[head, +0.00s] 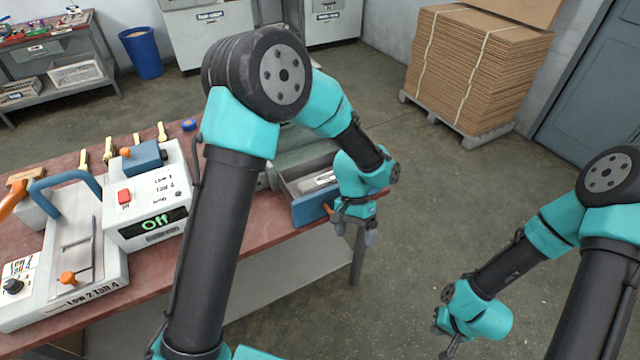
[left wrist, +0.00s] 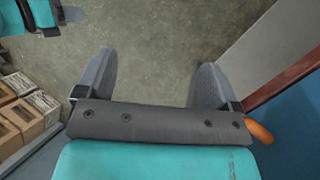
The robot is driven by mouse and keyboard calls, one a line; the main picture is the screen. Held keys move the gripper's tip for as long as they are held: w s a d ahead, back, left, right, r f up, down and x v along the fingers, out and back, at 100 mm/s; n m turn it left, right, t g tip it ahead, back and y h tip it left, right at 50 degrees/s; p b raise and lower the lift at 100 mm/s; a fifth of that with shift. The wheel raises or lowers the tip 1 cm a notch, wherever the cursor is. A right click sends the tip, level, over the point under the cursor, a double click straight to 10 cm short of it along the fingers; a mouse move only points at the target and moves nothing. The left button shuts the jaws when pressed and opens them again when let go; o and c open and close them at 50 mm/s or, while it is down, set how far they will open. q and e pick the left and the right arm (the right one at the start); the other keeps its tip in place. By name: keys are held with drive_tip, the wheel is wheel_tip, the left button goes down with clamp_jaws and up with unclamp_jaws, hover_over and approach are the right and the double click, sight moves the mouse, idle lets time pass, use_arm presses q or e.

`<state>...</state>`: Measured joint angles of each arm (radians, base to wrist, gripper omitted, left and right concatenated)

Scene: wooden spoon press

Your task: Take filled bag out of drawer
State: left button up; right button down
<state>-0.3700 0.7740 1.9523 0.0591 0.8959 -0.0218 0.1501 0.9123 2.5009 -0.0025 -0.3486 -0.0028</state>
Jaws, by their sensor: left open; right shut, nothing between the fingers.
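The drawer with a blue front (head: 308,212) stands open at the right end of the red-brown table. A pale, shiny item (head: 318,181) lies inside it, partly hidden by my left arm; it may be the filled bag, but I cannot tell. My left gripper (head: 356,233) is open and empty, just right of the drawer front, over the floor. In the left wrist view its two fingers (left wrist: 150,78) are apart with only floor between them. The orange drawer handle (left wrist: 261,132) shows beside the right finger. My right gripper (head: 449,335) is shut and empty, low at the right, away from the table.
The press machine (head: 150,205) with an "Off" display stands on the table (head: 255,248) at the left. A blue bin (head: 141,52) and a strapped cardboard stack (head: 475,70) stand at the back. Brown boxes (left wrist: 22,125) show lower left in the left wrist view. The middle floor is clear.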

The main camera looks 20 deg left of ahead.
use_arm(q)
drive_tip(key=w+d+r+m, duration=0.1)
drive_tip(key=w+d+r, duration=0.1)
drive_tip(key=r, duration=0.3)
drive_tip(key=w+d+r+m, duration=0.1)
drive_tip(key=w+r, duration=0.1)
drive_tip(key=r, duration=0.4)
wheel_tip(320, 180, up, 3)
drive_tip(key=m+t+y, duration=0.2)
drive_tip(key=t+y, duration=0.1)
drive_tip(key=t, duration=0.1)
hover_over(326, 178)
drive_tip(key=w+d, duration=0.1)
drive_tip(key=shift+w+d, duration=0.1)
drive_tip(key=shift+d, duration=0.1)
drive_tip(key=f, duration=0.8)
drive_tip(key=s+a+f, duration=0.1)
drive_tip(key=f, duration=0.3)
